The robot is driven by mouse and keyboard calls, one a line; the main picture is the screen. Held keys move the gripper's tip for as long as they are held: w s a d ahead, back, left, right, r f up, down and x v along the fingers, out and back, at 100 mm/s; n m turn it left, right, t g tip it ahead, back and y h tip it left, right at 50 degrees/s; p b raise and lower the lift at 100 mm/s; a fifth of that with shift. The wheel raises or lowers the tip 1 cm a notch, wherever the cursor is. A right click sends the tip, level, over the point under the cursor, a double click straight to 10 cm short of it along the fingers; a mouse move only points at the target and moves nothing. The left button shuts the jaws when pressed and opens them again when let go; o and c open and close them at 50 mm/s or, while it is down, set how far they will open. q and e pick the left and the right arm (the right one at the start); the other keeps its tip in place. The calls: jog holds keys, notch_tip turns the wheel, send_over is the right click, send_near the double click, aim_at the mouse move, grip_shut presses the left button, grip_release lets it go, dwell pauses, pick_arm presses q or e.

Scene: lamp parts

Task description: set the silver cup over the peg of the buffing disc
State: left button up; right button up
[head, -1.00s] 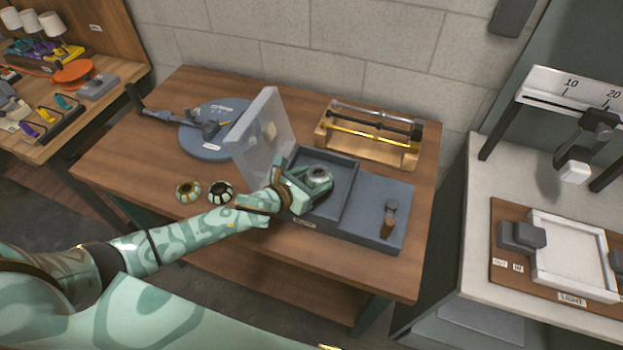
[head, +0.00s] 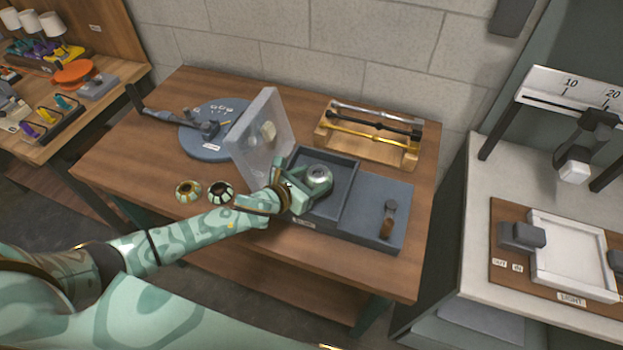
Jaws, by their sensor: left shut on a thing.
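The silver cup (head: 320,172) is in my left gripper (head: 313,181), which is shut on it over the dark grey tray (head: 336,212) on the wooden bench. The cup's rounded silver top faces up between the green fingers. How high it is above the tray floor is hard to tell. I cannot make out a buffing disc or its peg in the tray; the hand and cup cover part of the floor. A blue round plate (head: 196,145) with small parts on it lies at the back left; I cannot tell whether it is the buffing disc. My right gripper is not in view.
A clear upright panel (head: 262,137) stands just left of the tray. A rack of rods (head: 366,136) stands behind it. A small brown-handled tool (head: 388,222) is on the grey plate at right.

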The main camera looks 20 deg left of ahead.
pick_arm(q)
jog(key=shift+s+f, duration=0.45)
jog(key=shift+f, duration=0.3)
jog(key=o, duration=1.1)
jog(key=shift+c, duration=0.2)
jog(key=shift+s+a, duration=0.1)
jog(key=shift+s+a+r, duration=0.15)
jog(key=shift+s, duration=0.15)
jog(key=r+p+v, duration=0.1)
jog(key=v, duration=1.4)
jog(key=shift+w+r, duration=0.3)
